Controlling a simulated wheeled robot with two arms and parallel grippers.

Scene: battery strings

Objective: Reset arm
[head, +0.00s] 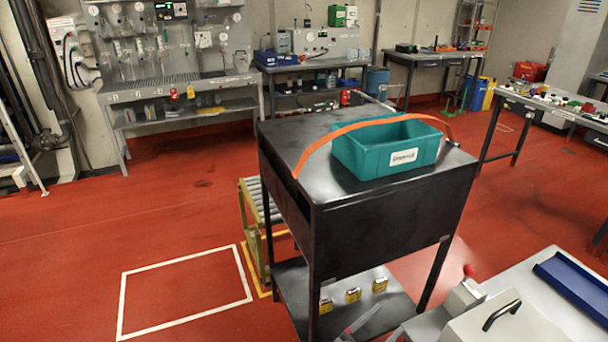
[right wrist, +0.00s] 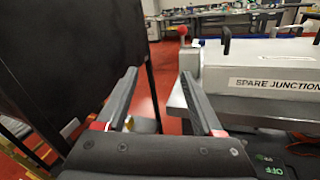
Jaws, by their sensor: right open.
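My right gripper (head: 386,318) shows at the bottom edge of the head view, in front of the black cart's lower shelf. In the right wrist view my right gripper (right wrist: 159,76) is open, with its two dark fingers apart and nothing between them. The fingers point toward the gap between the black cart on the left and a grey box on the right. My left gripper does not show in any view.
The black cart (head: 395,215) carries a teal bin (head: 362,160) with an orange strip arching over it. Small yellow items (head: 353,295) lie on its lower shelf. A box labelled "SPARE JUNCTION" (right wrist: 270,64) stands close right, beside a red knob (right wrist: 183,31). Red floor at left is clear.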

